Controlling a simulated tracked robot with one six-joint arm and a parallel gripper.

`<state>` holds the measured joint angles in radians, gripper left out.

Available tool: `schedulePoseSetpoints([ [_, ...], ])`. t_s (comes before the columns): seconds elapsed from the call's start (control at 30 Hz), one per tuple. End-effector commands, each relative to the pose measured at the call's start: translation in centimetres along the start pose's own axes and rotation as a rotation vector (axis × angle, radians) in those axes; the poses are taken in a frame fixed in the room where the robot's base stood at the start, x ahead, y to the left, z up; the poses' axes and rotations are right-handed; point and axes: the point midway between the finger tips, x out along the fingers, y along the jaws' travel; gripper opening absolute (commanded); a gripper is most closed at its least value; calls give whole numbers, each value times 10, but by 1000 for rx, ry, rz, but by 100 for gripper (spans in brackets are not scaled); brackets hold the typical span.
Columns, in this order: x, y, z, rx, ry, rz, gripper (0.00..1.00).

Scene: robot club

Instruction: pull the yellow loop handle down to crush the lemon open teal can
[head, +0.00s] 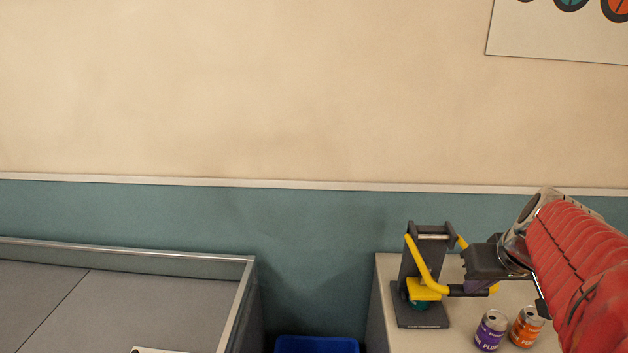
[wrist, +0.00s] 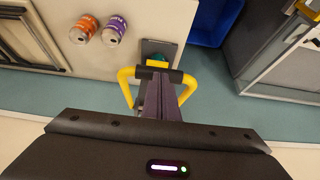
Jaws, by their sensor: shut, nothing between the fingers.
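The can crusher (head: 422,319) stands upright on the right-hand table. Its yellow loop handle (head: 421,260) slopes down from the top pivots towards my arm, with a dark grip bar across its low end. It also shows in the wrist view (wrist: 126,82). The teal can (head: 417,304) sits under the yellow press block (head: 424,289); only a little of it shows, and its label is hidden. My gripper (head: 474,286) is shut and empty. In the wrist view its fingertips (wrist: 158,84) are over the grip bar, touching it or very close.
A purple can (head: 490,331) and an orange can (head: 527,328) stand on the table (head: 385,282) near my arm. A blue bin (head: 316,345) is on the floor left of the table. A grey framed field (head: 90,290) lies farther left.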

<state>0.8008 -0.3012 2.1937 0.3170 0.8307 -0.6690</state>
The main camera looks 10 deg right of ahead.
Motion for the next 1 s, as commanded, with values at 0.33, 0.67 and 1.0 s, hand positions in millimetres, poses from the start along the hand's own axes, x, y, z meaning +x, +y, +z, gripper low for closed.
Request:
schedulePoseSetpoints([
  [0.33,37,-2,28,-1,-3,-3,0],
  [0.67,44,-5,33,-6,-7,-7,0],
  [1.0,43,-6,34,-7,-11,-10,0],
])
